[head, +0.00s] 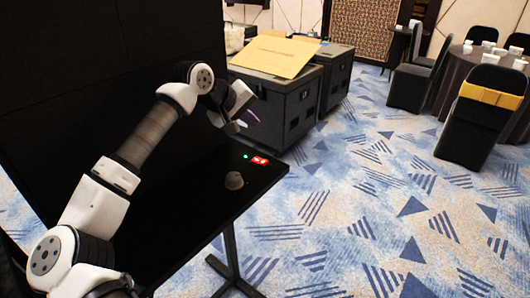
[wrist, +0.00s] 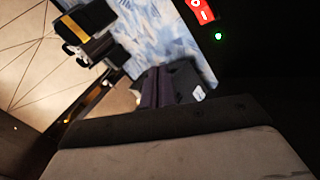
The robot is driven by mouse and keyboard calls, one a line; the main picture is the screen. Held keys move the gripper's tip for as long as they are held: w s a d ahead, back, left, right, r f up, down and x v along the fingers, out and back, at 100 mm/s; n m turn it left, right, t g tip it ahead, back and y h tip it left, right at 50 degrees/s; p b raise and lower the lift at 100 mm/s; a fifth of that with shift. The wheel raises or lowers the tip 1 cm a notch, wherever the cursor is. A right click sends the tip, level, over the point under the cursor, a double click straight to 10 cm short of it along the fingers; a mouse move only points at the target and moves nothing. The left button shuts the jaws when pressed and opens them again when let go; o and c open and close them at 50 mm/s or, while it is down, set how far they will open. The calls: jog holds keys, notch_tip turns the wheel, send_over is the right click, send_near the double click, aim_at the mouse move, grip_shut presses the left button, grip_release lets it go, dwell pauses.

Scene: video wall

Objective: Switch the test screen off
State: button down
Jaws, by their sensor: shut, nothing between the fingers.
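A red rocker switch (head: 260,160) with white marks sits near the right end of a black tabletop. A small green light (head: 245,156) glows just beside it. Both also show at the top of the wrist view, the red switch (wrist: 201,11) cut by the frame edge and the green light (wrist: 218,36) below it. My gripper (head: 241,124) is shut and empty, above the table and up-left of the switch, apart from it. Its shut fingers (wrist: 172,88) show in the wrist view. A large dark panel (head: 110,60) stands behind my arm; I cannot tell whether it is the test screen.
A dark round knob (head: 234,181) stands on the black tabletop (head: 190,225), in front of the switch. Black cases (head: 285,108) with a cardboard sheet (head: 275,56) on top stand behind the table. Black chairs (head: 482,115) and a round table are at right. Patterned carpet (head: 380,200) between is clear.

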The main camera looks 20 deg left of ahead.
jog(key=shift+s+d, duration=0.1)
jog(key=shift+s, duration=0.05)
jog(key=b, duration=0.4)
send_over(260, 163)
jog(key=f, duration=0.7)
jog(key=shift+a, duration=0.35)
jog(key=shift+d+f+b, duration=0.25)
jog(key=shift+f+b, duration=0.4)
jog(key=shift+f, duration=0.05)
jog(key=shift+f+b, duration=0.2)
jog(key=shift+b, duration=0.15)
dwell(0.6)
jog(key=shift+d+f+b, duration=0.15)
jog(key=shift+f+b, duration=0.05)
jog(key=shift+b, duration=0.15)
